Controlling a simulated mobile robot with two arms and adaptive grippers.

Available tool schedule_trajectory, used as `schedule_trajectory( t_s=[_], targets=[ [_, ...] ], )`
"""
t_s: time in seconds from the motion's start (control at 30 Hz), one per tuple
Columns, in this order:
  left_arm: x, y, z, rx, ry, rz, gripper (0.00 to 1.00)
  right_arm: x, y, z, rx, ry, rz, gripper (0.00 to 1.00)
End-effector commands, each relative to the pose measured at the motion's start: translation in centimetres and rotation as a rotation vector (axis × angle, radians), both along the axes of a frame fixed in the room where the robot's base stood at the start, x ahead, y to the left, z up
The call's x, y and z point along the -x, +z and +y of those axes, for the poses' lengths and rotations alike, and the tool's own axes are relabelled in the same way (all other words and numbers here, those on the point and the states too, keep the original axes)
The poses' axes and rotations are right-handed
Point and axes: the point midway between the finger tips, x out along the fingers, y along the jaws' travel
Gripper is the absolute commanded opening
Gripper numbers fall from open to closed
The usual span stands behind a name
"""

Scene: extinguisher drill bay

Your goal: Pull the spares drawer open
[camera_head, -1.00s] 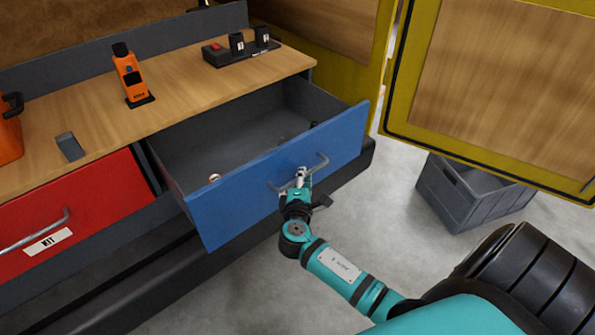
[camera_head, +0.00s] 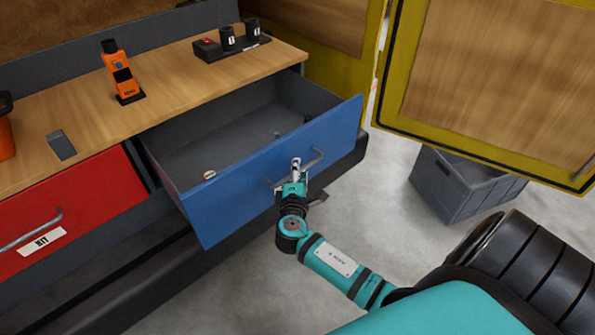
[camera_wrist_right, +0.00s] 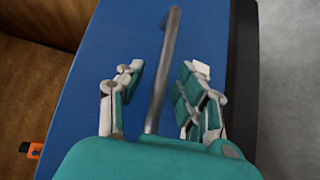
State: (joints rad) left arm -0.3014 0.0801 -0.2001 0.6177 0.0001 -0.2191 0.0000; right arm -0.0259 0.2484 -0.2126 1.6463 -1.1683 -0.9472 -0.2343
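The blue spares drawer (camera_head: 235,196) stands well out of the bench in the head view, with its inside showing. Its grey bar handle (camera_head: 318,157) is on the front, and the bar also shows in the right wrist view (camera_wrist_right: 168,65). My right gripper (camera_head: 296,168) is at this handle. In the right wrist view my right gripper (camera_wrist_right: 160,95) has its fingers apart, one on each side of the bar, with visible gaps to it. My left gripper is not in view.
A few small items, one pale (camera_head: 209,174), lie in the drawer. The red KIT drawer (camera_head: 75,210) is shut at the left. An orange device (camera_head: 120,75) stands on the bench top. A grey crate (camera_head: 455,185) is on the floor at right, by a yellow-framed panel (camera_head: 490,75).

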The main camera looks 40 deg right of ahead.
Motion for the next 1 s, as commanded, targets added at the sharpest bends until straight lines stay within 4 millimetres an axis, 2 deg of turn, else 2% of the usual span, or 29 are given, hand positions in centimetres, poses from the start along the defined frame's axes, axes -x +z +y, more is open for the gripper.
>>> schedule_trajectory(
  t_s=[0.17,0.6,0.8,1.0],
  targets=[
    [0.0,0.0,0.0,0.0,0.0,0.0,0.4,1.2,0.0,1.2,-0.004,0.002,0.001,0.36],
    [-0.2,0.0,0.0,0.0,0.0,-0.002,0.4,7.7,1.3,6.7,-0.002,0.001,0.001,0.36],
    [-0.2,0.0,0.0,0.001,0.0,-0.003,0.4,8.9,1.6,7.7,0.0,0.001,-0.001,0.36],
    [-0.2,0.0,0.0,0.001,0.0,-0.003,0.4,8.9,1.7,7.8,0.001,0.0,0.0,0.36]
  ],
)
